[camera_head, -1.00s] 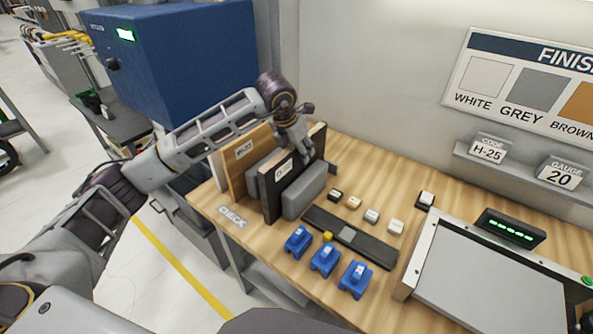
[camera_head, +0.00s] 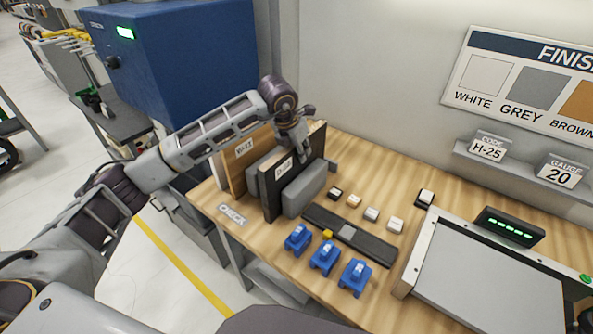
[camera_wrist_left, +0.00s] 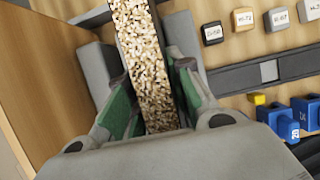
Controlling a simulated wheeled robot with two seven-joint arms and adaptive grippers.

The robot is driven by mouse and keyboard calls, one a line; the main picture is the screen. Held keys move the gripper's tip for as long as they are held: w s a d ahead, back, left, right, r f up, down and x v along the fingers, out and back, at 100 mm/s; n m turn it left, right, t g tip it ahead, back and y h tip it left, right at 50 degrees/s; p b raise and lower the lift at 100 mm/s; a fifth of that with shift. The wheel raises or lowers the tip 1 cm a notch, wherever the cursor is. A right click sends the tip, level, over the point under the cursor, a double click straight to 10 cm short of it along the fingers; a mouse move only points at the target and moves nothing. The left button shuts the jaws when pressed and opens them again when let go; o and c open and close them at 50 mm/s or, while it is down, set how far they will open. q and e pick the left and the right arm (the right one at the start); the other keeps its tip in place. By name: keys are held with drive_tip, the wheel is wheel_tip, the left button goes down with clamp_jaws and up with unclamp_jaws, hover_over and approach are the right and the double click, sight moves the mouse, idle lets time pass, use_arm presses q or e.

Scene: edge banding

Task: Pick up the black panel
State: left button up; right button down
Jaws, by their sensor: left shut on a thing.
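The black panel (camera_head: 271,190) stands on edge between grey rack blocks on the wooden bench, with a white label on its dark face. My left gripper (camera_head: 303,150) is at its top edge, reaching down from above. In the left wrist view, the panel's speckled chipboard edge (camera_wrist_left: 154,75) runs between the green-padded fingers of the left gripper (camera_wrist_left: 150,105), which are shut on it. My right gripper is not in view.
A brown wooden panel (camera_head: 236,171) stands just left of the black one. Several small labelled blocks, a dark strip (camera_head: 350,236) and blue clamps (camera_head: 325,257) lie to the right. A grey-topped machine (camera_head: 480,285) fills the bench's right. The blue cabinet (camera_head: 185,65) stands behind.

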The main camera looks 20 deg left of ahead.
use_arm(q)
clamp_jaws()
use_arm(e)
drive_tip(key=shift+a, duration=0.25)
use_arm(q)
drive_tip(key=shift+w+r, duration=0.1)
drive_tip(key=shift+r, duration=0.05)
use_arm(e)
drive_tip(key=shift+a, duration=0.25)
use_arm(q)
drive_tip(key=shift+r, duration=0.15)
